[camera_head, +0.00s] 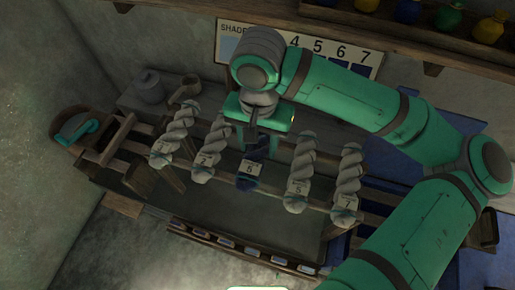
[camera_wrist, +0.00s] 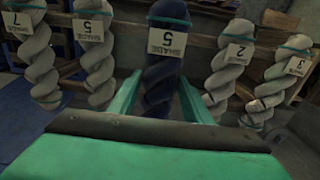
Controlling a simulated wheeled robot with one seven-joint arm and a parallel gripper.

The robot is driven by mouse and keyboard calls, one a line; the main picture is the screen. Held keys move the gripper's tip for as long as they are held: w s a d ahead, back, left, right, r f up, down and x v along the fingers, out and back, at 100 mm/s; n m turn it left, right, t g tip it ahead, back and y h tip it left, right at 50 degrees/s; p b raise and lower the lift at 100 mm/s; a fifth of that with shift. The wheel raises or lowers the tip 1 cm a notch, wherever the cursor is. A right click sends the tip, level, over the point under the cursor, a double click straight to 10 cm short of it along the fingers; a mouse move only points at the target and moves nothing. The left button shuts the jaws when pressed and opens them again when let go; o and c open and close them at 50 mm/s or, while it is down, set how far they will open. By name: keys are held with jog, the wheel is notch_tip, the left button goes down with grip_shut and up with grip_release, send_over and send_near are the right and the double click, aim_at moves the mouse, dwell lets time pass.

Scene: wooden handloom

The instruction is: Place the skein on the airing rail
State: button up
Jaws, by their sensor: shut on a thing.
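A dark blue skein (camera_head: 248,172) with a paper tag reading 5 stands in the middle of a row of pale skeins. My gripper (camera_head: 250,143) reaches down to its upper part. In the wrist view the dark skein (camera_wrist: 165,75) is upright between my two fingers (camera_wrist: 160,102), which are shut on it; its tag reads SHADE 5. Wooden rails (camera_head: 323,206) run across behind and below the row, and one shows in the wrist view (camera_wrist: 204,43). I cannot tell whether the dark skein rests on a rail or which rail is the airing rail.
Twisted pale skeins (camera_head: 177,135) (camera_head: 211,150) stand left of the dark one, others (camera_head: 301,175) (camera_head: 346,178) to its right, close by. A numbered shade board (camera_head: 335,55) is on the wall behind. A shelf of coloured jars (camera_head: 447,18) is at top right.

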aim_at(257, 145)
jog(key=shift+w+f, duration=0.2)
jog(key=shift+f, duration=0.05)
jog(key=shift+a+f, duration=0.1)
jog(key=shift+f, duration=1.5)
jog(key=o, duration=1.2)
jog(key=shift+w+f, duration=0.15)
jog(key=shift+c, duration=0.2)
notch_tip(257, 145, up, 8)
jog(key=shift+f, duration=0.1)
